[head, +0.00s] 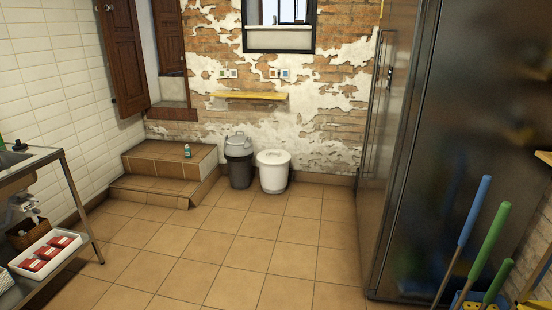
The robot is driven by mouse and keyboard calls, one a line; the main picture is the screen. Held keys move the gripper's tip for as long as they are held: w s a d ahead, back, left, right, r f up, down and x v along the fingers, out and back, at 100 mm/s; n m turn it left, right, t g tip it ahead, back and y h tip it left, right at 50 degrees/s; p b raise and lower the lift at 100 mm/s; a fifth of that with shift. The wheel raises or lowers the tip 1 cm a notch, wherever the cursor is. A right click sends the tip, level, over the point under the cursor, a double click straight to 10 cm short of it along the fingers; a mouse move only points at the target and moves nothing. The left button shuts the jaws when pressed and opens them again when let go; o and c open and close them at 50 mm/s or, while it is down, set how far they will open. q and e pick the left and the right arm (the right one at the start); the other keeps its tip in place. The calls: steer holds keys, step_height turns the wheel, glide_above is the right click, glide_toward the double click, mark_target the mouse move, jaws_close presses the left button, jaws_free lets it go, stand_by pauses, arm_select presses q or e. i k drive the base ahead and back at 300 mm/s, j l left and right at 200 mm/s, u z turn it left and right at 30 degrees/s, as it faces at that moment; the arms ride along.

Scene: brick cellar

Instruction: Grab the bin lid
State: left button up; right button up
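Two bins stand side by side on the floor against the far wall in the head view. The left one is a dark grey bin (240,172) with a lighter grey lid (238,141) on top. The right one is a white bin (273,178) with a white lid (273,157) on it. Both lids look seated on their bins. Neither of my grippers shows in this view.
Tiled steps (165,170) hold a small bottle (187,151) left of the bins. A yellow shelf (250,96) is above them. A metal table (50,225) stands at left, a dark fridge (450,150) at right, with coloured handles (474,210) before it. The middle floor is clear.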

mark_target(271, 157)
steer(key=i+j+u, duration=0.2)
steer(key=i, duration=0.2)
steer(key=i+u, duration=0.35)
steer(key=i, duration=2.2)
